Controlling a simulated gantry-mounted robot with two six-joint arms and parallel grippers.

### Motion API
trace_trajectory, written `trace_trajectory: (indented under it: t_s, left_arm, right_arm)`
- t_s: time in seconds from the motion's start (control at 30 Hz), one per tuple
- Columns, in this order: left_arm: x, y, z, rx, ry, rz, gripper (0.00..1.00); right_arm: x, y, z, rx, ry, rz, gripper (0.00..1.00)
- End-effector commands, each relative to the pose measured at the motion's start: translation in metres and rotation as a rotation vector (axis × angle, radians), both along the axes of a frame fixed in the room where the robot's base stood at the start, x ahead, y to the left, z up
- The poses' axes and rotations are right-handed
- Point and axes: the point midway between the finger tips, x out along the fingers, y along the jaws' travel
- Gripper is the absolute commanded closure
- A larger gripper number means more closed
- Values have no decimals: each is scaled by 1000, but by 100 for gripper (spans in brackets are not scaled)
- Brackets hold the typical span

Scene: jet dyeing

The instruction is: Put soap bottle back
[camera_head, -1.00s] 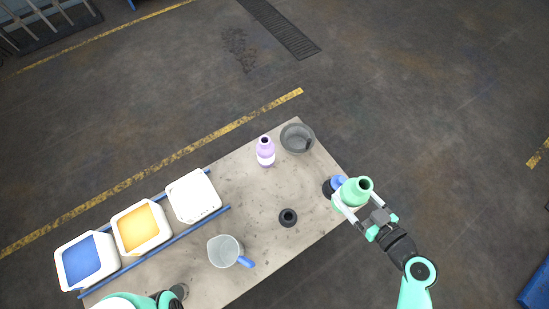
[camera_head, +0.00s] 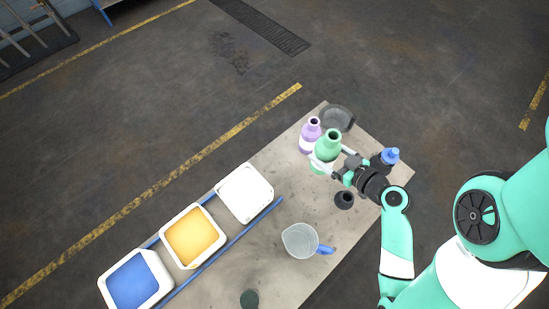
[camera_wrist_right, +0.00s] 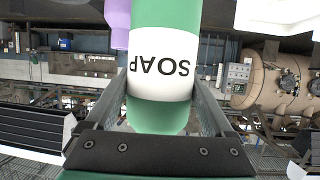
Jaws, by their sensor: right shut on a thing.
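The soap bottle (camera_head: 327,146) is green with an open neck and appears upright. Its white label reads SOAP, upside down, in the right wrist view (camera_wrist_right: 163,68). My right gripper (camera_head: 328,163) is shut on it, with one finger on each side of the label. The bottle is over the far part of the table, close beside a purple bottle (camera_head: 309,137); I cannot tell whether they touch. Its base is hidden, so its height above the table is unclear. My left gripper is not in view.
A grey bowl (camera_head: 337,118) stands behind the bottles. A black round holder (camera_head: 344,200) and a blue-topped item (camera_head: 390,156) lie nearer the right edge. A jug (camera_head: 299,241) and white tubs (camera_head: 244,193) of blue and yellow occupy the left and front. Bare tabletop lies between.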

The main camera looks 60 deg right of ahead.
Motion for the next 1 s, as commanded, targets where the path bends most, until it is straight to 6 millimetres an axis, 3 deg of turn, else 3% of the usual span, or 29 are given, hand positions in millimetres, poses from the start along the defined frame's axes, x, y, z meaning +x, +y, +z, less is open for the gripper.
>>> trace_trajectory:
  t_s: [0.2,0.43,0.57,0.83,0.93,1.0]
  left_arm:
    - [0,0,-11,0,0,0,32]
    - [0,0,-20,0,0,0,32]
    - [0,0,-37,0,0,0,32]
    - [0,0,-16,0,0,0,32]
    - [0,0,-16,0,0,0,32]
    - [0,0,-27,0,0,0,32]
  right_arm:
    - [-14,-14,-12,0,-1,-72,87]
    - [-7,-13,-19,1,5,-66,87]
    - [10,-11,-27,-3,0,-58,87]
    - [58,-7,-39,-4,0,-56,87]
    - [80,-6,-50,-4,-2,-57,87]
    - [93,-6,-72,-3,0,-60,87]
